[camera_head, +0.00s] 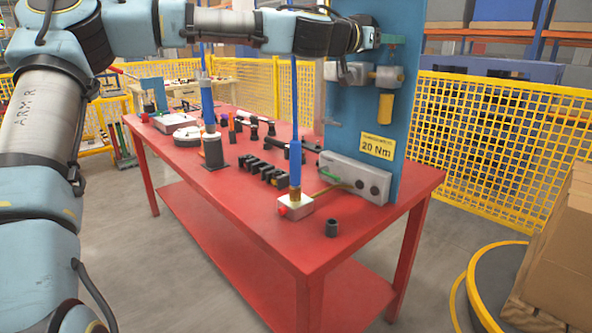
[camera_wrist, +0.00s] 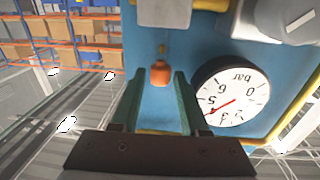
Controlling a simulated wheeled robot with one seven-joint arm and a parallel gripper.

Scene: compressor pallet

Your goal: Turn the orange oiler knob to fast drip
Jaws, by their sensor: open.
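The orange oiler knob (camera_wrist: 160,74) is small and rounded, in front of the blue panel (camera_wrist: 220,58) in the wrist view, with a small brass piece just above it in the picture. My gripper (camera_wrist: 160,80) is open, its two green fingers on either side of the knob in the picture. A gap shows on each side, and I see no contact. How deep the fingertips reach past the knob I cannot tell. In the head view my gripper (camera_head: 390,39) is at the top of the blue panel (camera_head: 405,130); I cannot make out the knob there.
A pressure gauge (camera_wrist: 232,92) is to the right of the fingers, beside a yellow pipe. Grey fittings (camera_wrist: 165,13) are above. In the head view a yellow cylinder (camera_head: 385,108) hangs below grey fittings, and the red table (camera_head: 270,225) carries tools. Yellow fencing (camera_head: 480,140) stands behind.

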